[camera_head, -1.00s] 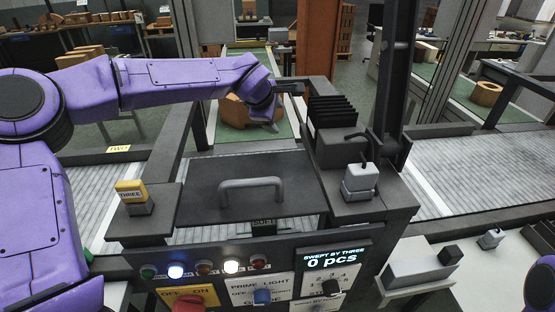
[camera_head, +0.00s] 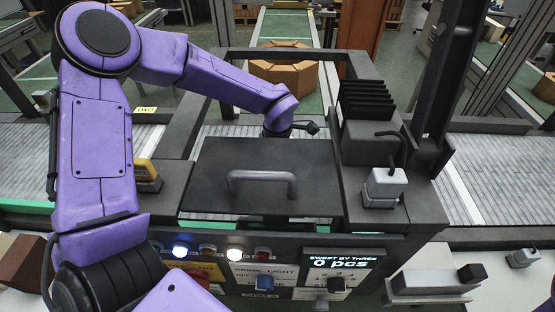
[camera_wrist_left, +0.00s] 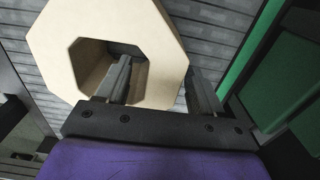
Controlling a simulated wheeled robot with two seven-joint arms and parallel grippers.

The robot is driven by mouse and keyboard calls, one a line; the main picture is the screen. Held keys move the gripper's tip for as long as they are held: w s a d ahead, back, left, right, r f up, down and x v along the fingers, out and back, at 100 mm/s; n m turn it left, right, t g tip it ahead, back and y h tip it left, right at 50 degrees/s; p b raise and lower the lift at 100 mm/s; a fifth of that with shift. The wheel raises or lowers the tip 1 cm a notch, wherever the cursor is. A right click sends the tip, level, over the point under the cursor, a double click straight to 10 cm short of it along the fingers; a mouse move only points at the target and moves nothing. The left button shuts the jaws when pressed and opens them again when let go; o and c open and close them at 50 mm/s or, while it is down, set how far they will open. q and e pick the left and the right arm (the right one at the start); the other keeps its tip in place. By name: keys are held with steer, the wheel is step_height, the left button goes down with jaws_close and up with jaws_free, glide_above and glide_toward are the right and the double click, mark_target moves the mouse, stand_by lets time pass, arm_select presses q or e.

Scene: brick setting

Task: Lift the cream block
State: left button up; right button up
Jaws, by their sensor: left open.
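The cream block (camera_wrist_left: 60,45) is an octagonal ring with an octagonal hole, in the upper left of the left wrist view. It lies over a grey slatted roller surface. My left gripper (camera_wrist_left: 163,82) is open at its right wall: one finger shows in front of the hole, the other just outside the right edge. I cannot tell whether either finger touches it. In the head view my left wrist (camera_head: 282,122) reaches down behind a dark panel, and the fingertips and the cream block are hidden. My right gripper is out of view.
The dark panel with a grey handle (camera_head: 262,182) stands before my left wrist. A dark post (camera_head: 440,80) and black fins (camera_head: 366,100) rise on the right. A control board (camera_head: 250,268) is in front.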

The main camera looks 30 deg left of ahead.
arm_select(q)
steer(key=f, duration=0.3)
steer(key=shift+s+d+p, duration=0.15)
steer(key=shift+s+p, duration=0.1)
steer(key=shift+p, duration=0.05)
steer(key=shift+w+f, duration=0.1)
steer(key=shift+f, duration=0.35)
steer(key=c, duration=1.2)
jaws_close()
steer(key=shift+w+r, duration=0.1)
